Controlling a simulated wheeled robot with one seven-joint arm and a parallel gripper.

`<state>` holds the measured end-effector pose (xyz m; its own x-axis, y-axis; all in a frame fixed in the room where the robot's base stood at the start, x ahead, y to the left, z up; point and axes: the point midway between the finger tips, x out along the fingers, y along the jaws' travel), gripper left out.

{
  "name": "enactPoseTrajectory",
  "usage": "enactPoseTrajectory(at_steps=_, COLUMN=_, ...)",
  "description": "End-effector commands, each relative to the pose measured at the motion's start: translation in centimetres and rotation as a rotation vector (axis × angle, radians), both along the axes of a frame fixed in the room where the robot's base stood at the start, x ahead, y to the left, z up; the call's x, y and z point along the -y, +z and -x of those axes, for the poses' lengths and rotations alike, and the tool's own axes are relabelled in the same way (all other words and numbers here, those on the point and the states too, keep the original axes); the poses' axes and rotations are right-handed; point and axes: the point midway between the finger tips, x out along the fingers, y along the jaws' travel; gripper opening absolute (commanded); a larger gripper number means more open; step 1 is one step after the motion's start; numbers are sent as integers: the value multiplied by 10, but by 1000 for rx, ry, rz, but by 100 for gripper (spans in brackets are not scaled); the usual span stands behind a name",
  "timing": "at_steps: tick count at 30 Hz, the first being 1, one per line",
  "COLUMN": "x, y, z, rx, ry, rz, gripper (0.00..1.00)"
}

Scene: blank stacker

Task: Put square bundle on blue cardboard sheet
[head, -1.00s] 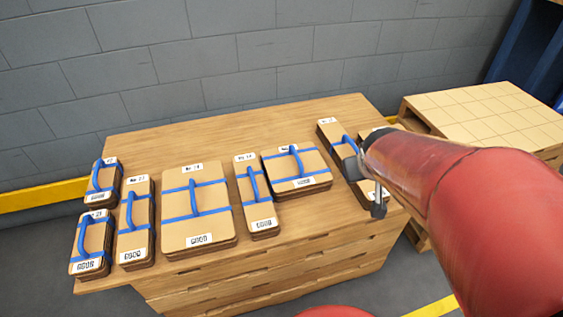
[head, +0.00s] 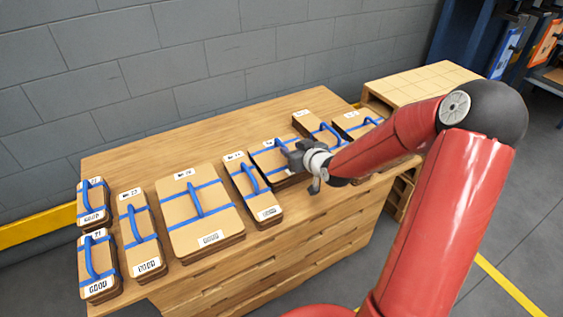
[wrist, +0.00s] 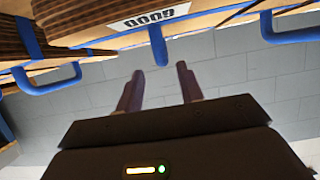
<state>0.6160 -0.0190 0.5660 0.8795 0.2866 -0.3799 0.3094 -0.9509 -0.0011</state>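Several brown cardboard bundles with blue straps and raised blue handles lie on a wooden table (head: 120,172). The largest, broad and nearly square (head: 177,208), is left of the table's middle. A smaller squarish bundle (head: 262,152) lies right of it, partly hidden by my gripper (head: 300,167). I cannot tell which is the named square bundle. My gripper is open and empty, over that smaller bundle's right side. In the wrist view its two fingers (wrist: 158,82) are apart, and a blue handle (wrist: 157,42) shows just beyond and between them. I see no certain blue cardboard sheet.
Narrow bundles (head: 259,205) flank the squarish ones. A stack with a pale gridded top (head: 415,82) stands right of the table. A dark rack at the far right holds a blue panel (head: 505,52) and an orange one (head: 545,42). A grey block wall stands behind.

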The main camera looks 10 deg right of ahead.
Motion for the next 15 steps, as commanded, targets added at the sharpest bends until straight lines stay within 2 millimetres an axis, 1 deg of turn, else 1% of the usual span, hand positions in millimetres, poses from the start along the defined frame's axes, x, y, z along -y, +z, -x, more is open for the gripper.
enactPoseTrajectory(at_steps=6, x=-16, y=-12, z=-25, rx=-2, ry=3, rz=0, gripper=37)
enactPoseTrajectory(at_steps=9, x=-19, y=-17, z=-37, rx=-2, ry=2, rz=0, gripper=37)
enactPoseTrajectory(at_steps=12, x=-21, y=-20, z=-43, rx=-3, ry=0, rz=1, gripper=37)
enactPoseTrajectory(at_steps=15, x=-22, y=-21, z=-45, rx=-3, ry=0, rz=1, gripper=37)
